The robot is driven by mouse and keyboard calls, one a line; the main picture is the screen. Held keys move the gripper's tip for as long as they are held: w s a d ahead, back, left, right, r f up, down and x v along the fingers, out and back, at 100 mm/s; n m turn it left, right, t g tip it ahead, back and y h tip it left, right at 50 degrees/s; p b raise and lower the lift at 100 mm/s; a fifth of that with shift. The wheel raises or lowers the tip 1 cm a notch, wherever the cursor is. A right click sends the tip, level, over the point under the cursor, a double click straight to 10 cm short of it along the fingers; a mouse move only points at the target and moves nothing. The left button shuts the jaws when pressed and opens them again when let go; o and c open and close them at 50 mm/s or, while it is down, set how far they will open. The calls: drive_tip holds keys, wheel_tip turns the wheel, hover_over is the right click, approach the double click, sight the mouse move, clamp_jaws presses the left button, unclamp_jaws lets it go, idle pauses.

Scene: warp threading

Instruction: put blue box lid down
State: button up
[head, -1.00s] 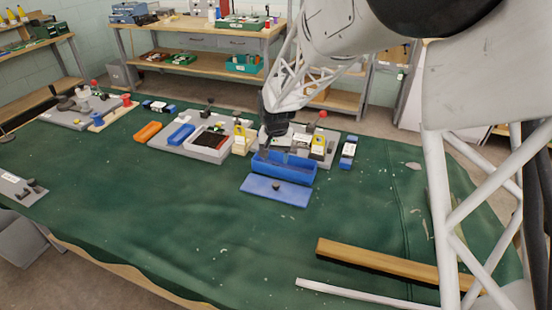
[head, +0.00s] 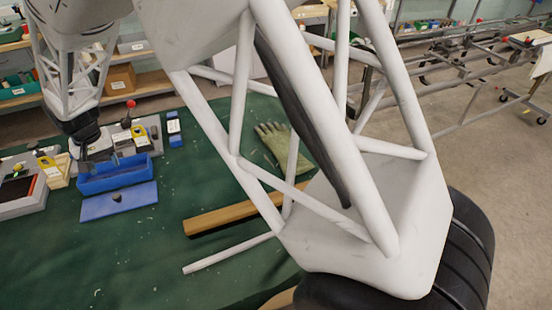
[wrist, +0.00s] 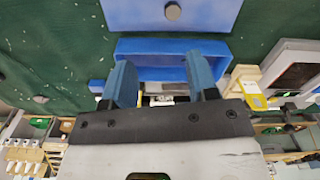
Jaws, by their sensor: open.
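The blue box lid (head: 128,204) lies flat on the green cloth, with its dark round knob up, just in front of the open blue box (head: 130,176). In the wrist view the lid (wrist: 215,12) is at the top edge, partly cut off, and the box (wrist: 150,46) is below it. My gripper (wrist: 161,72) is open, with its two blue fingers apart and nothing between them. In the head view my gripper (head: 101,163) is low over the box's back side, clear of the lid. Whether the fingers touch the box is unclear.
Grey boards with fixtures stand behind and left of the box. A small blue-and-white block (head: 174,128) is to its right. A wooden bar (head: 222,216), a white rod (head: 225,254) and a glove (head: 285,150) lie further right. The cloth in front of the lid is clear.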

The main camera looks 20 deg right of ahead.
drive_tip(key=s+d+r, duration=0.3)
drive_tip(key=d+r, duration=0.2)
drive_tip(key=d, duration=0.3)
drive_tip(key=s+d+r+m+t, duration=0.1)
drive_tip(key=s+d+r, duration=0.3)
drive_tip(key=d, duration=0.4)
drive_tip(key=s+d+r, duration=0.3)
drive_tip(key=d+r, duration=0.2)
drive_tip(key=d, duration=0.4)
drive_tip(key=s+d+r, duration=0.1)
drive_tip(key=s+d, duration=0.7)
drive_tip(key=s, duration=0.3)
drive_tip(key=s+d+r+m+t, duration=0.1)
drive_tip(key=s+d, duration=0.8)
drive_tip(key=s, duration=0.3)
drive_tip(key=shift+d+t, duration=0.15)
drive_tip(key=shift+t, duration=0.15)
drive_tip(key=shift+c, duration=0.5)
drive_tip(key=shift+c, duration=1.1)
drive_tip(key=shift+w+r, duration=0.1)
drive_tip(key=shift+w, duration=0.05)
